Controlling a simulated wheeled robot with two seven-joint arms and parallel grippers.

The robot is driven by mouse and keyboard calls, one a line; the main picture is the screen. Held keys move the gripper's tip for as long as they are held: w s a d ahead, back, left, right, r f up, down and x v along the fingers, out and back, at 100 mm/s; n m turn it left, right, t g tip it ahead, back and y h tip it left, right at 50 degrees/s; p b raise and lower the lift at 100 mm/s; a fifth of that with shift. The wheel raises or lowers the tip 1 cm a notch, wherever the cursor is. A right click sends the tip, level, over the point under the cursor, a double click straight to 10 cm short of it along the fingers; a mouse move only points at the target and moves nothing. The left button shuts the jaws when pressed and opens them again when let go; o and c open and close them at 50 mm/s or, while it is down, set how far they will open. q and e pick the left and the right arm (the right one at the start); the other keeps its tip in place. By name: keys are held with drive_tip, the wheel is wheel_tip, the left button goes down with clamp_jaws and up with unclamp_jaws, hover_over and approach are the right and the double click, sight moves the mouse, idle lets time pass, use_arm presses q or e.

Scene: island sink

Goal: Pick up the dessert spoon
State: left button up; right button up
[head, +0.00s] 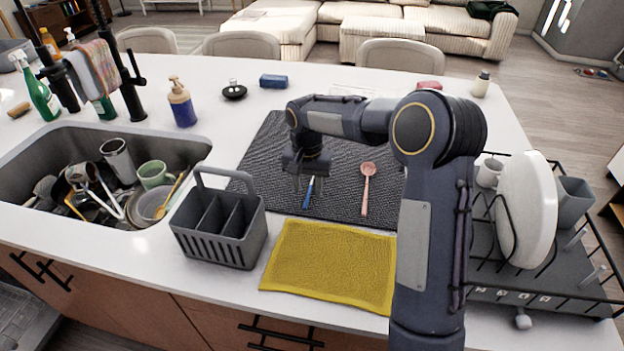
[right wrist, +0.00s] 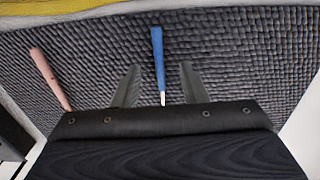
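A blue-handled utensil (head: 309,193) lies on the dark ribbed mat (head: 268,146); its metal part is mostly hidden under my right gripper, so its head cannot be made out. My right gripper (head: 304,180) is above it and open, pointing down. In the right wrist view the blue handle (right wrist: 158,57) appears between the two spread fingers (right wrist: 157,77), with nothing held. A pink spoon (head: 367,188) with a round head lies to the right on the same mat; part of its handle (right wrist: 47,74) shows in the right wrist view. My left gripper is not in view.
A grey compartment caddy (head: 219,232) stands left of the mat, and a yellow cloth (head: 328,267) lies in front. The sink (head: 48,163) at left holds dishes and utensils. A dish rack (head: 545,283) with a white plate (head: 527,208) stands at right.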

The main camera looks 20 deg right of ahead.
drive_tip(key=shift+f, duration=0.75)
clamp_jaws()
drive_tip(key=shift+r, duration=0.1)
